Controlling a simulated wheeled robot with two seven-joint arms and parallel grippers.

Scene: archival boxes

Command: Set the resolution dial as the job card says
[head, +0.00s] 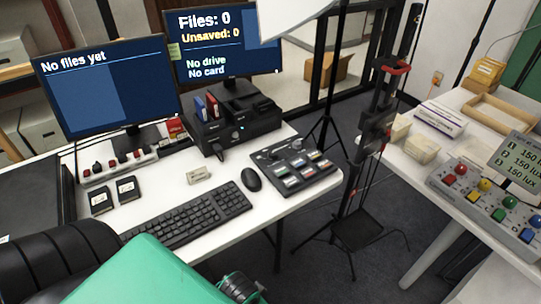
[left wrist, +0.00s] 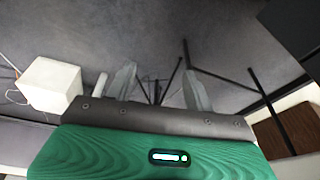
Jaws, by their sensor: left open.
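A black console (head: 290,167) lies on the white desk, right of the mouse. I cannot pick out the job card for sure; a small pale labelled item (head: 197,174) lies behind the keyboard. My left gripper (left wrist: 158,70) shows in the left wrist view, its two fingers apart and nothing between them, above dark floor. Its fingers do not show in the head view. My right gripper is in neither view.
Two monitors (head: 108,85) stand behind the keyboard (head: 188,215); one reads "Files: 0", "No drive", "No card". A black dock (head: 235,130) holds red and blue items. A tripod stand (head: 360,225) separates the desk from the right table, which bears a grey button panel (head: 480,205).

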